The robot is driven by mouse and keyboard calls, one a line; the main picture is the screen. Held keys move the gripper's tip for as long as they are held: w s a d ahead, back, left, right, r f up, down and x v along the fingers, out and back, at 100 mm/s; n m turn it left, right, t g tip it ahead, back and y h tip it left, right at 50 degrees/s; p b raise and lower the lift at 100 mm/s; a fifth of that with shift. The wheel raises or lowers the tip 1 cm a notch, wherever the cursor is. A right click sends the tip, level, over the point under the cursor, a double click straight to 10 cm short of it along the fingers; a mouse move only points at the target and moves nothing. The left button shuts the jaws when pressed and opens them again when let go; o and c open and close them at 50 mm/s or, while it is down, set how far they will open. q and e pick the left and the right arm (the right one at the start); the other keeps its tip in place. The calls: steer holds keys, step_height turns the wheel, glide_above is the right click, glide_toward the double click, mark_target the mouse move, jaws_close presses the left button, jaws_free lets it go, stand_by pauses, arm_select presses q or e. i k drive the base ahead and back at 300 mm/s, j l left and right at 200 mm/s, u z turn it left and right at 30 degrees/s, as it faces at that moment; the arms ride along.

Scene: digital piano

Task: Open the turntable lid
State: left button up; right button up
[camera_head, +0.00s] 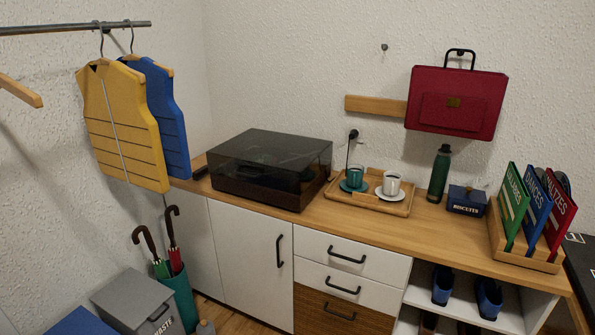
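The turntable (255,190) stands on the left part of the wooden sideboard top. Its dark, see-through lid (275,147) is down over the dark brown base. Through the lid the platter and arm show only faintly. Neither of my grippers is in the head view, and nothing touches the lid.
A wooden tray (400,209) with a green cup (355,177) and a white cup (391,183) stands just right of the turntable. A green bottle (439,174), a biscuit box (466,200) and a record rack (528,262) are farther right. Vests (122,125) hang at left.

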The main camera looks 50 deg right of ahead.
mark_target(309, 156)
steer(key=z, duration=1.3)
